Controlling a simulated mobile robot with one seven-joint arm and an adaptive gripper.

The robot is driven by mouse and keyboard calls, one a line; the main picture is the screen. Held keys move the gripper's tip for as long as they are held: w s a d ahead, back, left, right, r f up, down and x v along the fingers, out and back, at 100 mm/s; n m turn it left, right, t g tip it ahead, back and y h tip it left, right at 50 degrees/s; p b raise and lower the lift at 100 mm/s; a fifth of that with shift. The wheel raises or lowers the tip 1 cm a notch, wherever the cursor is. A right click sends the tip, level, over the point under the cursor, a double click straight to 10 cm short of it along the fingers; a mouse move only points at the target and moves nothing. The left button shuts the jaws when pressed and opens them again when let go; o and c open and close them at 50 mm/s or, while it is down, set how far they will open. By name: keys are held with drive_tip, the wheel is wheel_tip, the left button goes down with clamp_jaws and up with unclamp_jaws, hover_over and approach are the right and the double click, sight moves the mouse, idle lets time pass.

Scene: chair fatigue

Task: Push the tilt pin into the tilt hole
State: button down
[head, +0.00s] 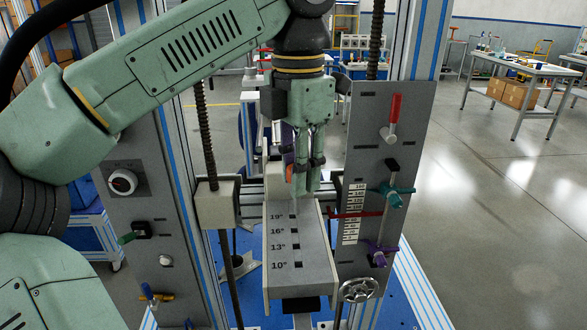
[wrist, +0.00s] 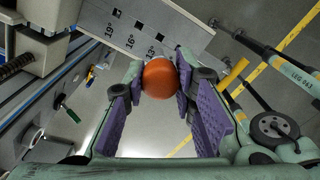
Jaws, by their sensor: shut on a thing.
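The tilt pin's round orange knob (wrist: 160,78) is between the purple pads of my gripper (wrist: 163,80) in the wrist view. The pin's shaft and tip are hidden. In the head view my gripper (head: 304,188) points down at the far end of the grey tilt plate (head: 315,262), near the 19° mark; a bit of orange shows beside the fingers. The plate carries a row of small dark holes marked 19°, 16°, 13° and 10°. The plate also shows in the wrist view (wrist: 178,28). I cannot tell whether the pin touches the plate.
To the right stands a grey panel (head: 375,140) with a red-handled lever (head: 393,118), a teal clamp (head: 392,196) and a handwheel (head: 359,290). A left panel (head: 127,215) has a knob (head: 123,182). Threaded rods flank the plate. Workbenches stand far off across open floor.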

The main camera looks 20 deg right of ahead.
sight(296, 202)
drive_tip(key=shift+f, duration=0.1)
drive_tip(key=shift+f+b, duration=1.8)
drive_tip(key=shift+f, duration=1.05)
drive_tip(key=shift+p, duration=0.55)
drive_tip(key=shift+f+b, duration=1.95)
drive_tip(key=shift+f, duration=0.9)
drive_tip(key=c, duration=1.2)
unclamp_jaws()
drive_tip(key=shift+r, duration=0.1)
drive_tip(key=shift+c, duration=0.2)
wheel_tip(296, 202, up, 8)
drive_tip(key=shift+f, duration=0.25)
